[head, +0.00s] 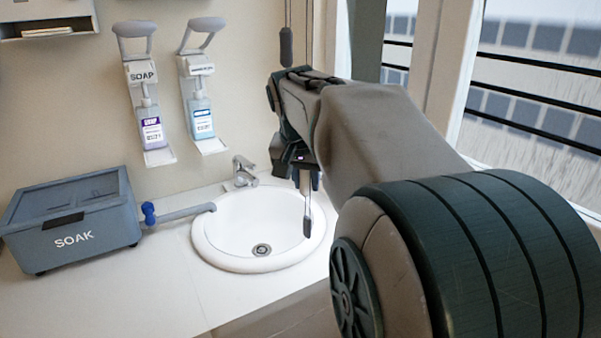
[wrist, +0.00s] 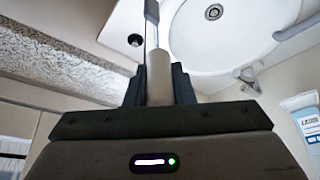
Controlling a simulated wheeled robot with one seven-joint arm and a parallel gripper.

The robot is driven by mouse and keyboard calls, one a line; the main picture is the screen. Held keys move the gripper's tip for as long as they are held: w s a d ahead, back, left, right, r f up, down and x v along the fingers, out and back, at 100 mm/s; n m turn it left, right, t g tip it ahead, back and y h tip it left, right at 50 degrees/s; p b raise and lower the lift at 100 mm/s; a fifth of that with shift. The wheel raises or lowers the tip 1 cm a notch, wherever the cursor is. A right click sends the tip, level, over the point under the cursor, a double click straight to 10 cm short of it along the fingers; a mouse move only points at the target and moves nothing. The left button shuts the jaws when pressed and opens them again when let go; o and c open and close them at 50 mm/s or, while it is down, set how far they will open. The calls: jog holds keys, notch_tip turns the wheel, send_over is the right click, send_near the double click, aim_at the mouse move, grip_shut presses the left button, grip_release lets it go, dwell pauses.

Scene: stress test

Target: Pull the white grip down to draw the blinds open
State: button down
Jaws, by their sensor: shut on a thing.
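My gripper (head: 306,178) is in front of the wall, above the right part of the sink, with its fingers pointing down. In the wrist view my gripper (wrist: 158,88) is shut on a pale, upright cylinder, the white grip (wrist: 158,68), with one dark finger on each side. In the head view a pale length (head: 305,186) shows just below the fingers; the rest is hidden by my gripper. A dark grey pull (head: 307,225) hangs below it. Another dark pull (head: 286,46) hangs on a cord above my gripper. The blinds' slats cannot be made out.
A white sink (head: 215,250) with a tap (head: 243,172) lies below my gripper. Soap (head: 152,125) and blue-labelled (head: 202,122) dispensers hang on the wall to the left. A grey SOAK box (head: 75,225) stands on the counter. A window (head: 540,100) is at the right.

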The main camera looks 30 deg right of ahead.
jog(key=shift+f, duration=0.7)
jog(key=c, duration=1.2)
grip_release()
jog(key=shift+c, duration=0.2)
jog(key=p+v, duration=0.1)
jog(key=v, duration=1.2)
jog(key=shift+r, duration=0.45)
